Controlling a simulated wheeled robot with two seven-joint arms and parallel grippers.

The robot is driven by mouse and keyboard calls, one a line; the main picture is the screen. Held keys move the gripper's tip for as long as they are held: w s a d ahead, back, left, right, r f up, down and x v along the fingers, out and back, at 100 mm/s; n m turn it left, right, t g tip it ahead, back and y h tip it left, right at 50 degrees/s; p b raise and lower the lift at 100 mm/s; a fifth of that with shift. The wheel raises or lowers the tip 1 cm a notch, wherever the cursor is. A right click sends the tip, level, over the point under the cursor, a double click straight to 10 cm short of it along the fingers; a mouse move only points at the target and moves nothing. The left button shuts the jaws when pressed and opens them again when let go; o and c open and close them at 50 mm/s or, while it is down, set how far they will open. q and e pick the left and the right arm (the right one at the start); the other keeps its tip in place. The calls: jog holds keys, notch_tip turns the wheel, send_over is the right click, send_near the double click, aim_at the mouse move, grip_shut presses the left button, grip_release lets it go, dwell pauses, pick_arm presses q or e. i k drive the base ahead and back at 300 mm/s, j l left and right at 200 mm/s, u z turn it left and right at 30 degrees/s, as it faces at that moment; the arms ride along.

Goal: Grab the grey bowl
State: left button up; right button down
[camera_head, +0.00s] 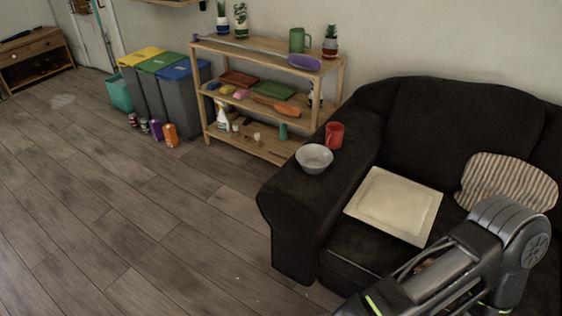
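One of my arms reaches in from the lower right over the sofa seat, well apart from the bowl. The gripper of that arm is not visible. My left gripper is not in view either.
The dark sofa (294,214) holds a cream square tray or board (395,206) and a striped cushion (507,183). A wooden shelf (209,90) with various items stands behind the armrest. Bins (186,98) and cans stand at the left. The wooden floor (130,230) in front is clear.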

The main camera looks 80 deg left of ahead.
aim_at(314, 159)
jog(key=u, duration=2.6)
jog(key=i+j, duration=0.25)
jog(key=i, duration=0.2)
jog(key=i+j, duration=0.25)
jog(key=i, duration=0.15)
jog(key=i+z, duration=0.1)
jog(key=z, duration=1.5)
